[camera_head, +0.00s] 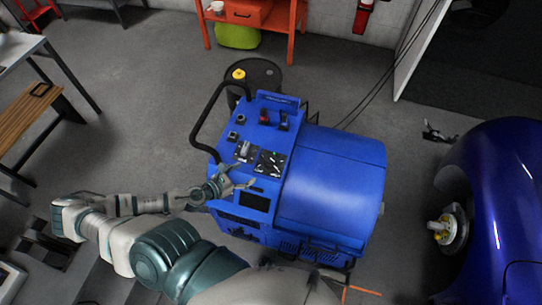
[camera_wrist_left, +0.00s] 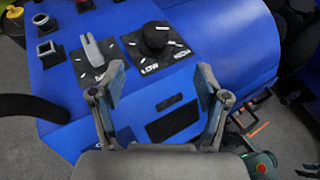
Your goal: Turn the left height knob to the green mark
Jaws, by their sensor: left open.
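A blue machine (camera_head: 333,178) has two dark dial plates on its sloped panel. In the left wrist view, the left plate carries a light grey lever-like knob (camera_wrist_left: 94,50), and the right plate carries a round black knob (camera_wrist_left: 155,38). I cannot tell which is the left height knob. White marks and "LOW" lettering show on the plates; I cannot make out a green mark. My left gripper (camera_head: 236,181) is open and empty, just in front of the panel. In the wrist view its fingers (camera_wrist_left: 160,78) stand apart, short of the black knob and touching neither knob.
A red switch (camera_head: 264,116) and square sockets sit higher on the panel. A black tube handle (camera_head: 204,117) curves along the machine's left side. A blue car (camera_head: 510,190) stands at right, a wooden bench (camera_head: 38,125) at left. Grey floor lies clear between bench and machine.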

